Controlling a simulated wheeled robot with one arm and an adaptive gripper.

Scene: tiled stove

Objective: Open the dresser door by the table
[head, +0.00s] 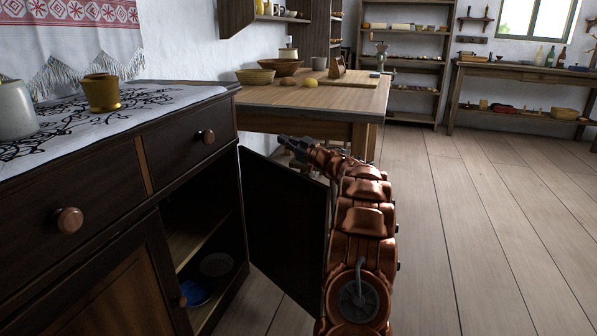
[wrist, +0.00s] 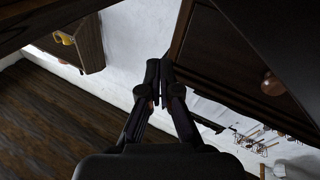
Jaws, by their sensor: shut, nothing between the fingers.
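The dark wooden dresser (head: 120,175) stands at the left in the head view. Its right door (head: 285,225) is swung wide open toward the table, showing the shelf inside. The left door (head: 115,290) is shut. The wooden table (head: 310,93) stands just behind the open door. My gripper (head: 283,140) is at the top edge of the open door, near the table's front edge; whether it touches the door I cannot tell. In the wrist view my gripper (wrist: 158,80) has its fingers together and empty, close to dark wood panels.
Inside the dresser are a blue dish (head: 195,293) and a grey plate (head: 216,264). A yellow cup (head: 101,93) stands on the dresser top. Bowls (head: 281,67) and a board are on the table. The plank floor (head: 460,220) to the right is clear.

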